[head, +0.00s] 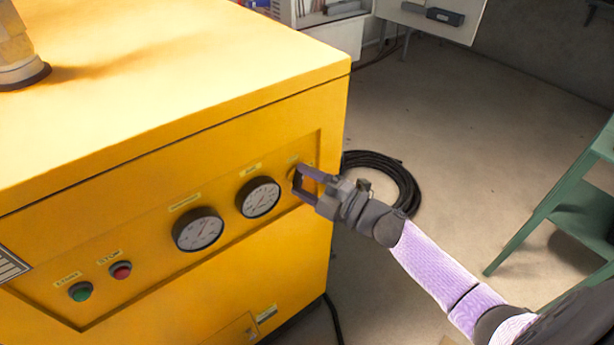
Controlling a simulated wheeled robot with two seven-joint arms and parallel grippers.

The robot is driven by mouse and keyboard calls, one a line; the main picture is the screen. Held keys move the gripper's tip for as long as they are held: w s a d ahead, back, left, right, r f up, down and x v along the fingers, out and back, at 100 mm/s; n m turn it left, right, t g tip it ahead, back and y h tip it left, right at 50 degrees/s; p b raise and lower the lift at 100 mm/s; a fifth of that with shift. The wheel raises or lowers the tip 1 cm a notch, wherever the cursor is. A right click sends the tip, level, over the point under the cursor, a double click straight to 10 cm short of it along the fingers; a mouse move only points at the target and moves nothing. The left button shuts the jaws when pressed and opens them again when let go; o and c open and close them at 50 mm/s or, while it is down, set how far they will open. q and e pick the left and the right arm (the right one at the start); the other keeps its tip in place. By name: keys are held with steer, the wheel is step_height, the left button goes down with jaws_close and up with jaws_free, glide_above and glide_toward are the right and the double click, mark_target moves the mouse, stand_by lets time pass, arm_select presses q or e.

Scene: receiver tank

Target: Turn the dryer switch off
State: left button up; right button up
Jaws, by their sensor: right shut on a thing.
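The yellow dryer cabinet (130,140) fills the left of the head view. Its recessed front panel carries a small dark rotary switch (292,174) at the right end, under a small label (293,159). My right gripper (300,182) comes in from the right and is shut on this switch. The fingers cover much of the switch, so I cannot tell which position it points to. My left gripper is not in view.
Two round gauges (198,229) sit left of the switch, with a green button (80,291) and a red button (121,270) further left. A coiled black hose (408,188) lies on the floor behind my gripper. A green metal stand (548,205) is at the right.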

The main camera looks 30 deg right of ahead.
steer(key=n+p, duration=0.1)
steer(key=n, duration=0.1)
steer(key=shift+r+n+g, duration=0.1)
steer(key=shift+n+g, duration=0.2)
steer(key=shift+h+p, duration=0.3)
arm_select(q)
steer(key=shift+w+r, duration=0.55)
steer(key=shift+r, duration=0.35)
arm_select(e)
steer(key=shift+n+g, duration=0.3)
steer(key=shift+n, duration=0.1)
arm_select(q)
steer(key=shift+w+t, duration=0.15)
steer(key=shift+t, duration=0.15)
arm_select(e)
steer(key=o, duration=0.9)
steer(key=shift+o, duration=0.5)
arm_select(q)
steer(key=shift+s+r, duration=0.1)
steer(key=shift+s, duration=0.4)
arm_select(e)
steer(key=shift+s, duration=0.1)
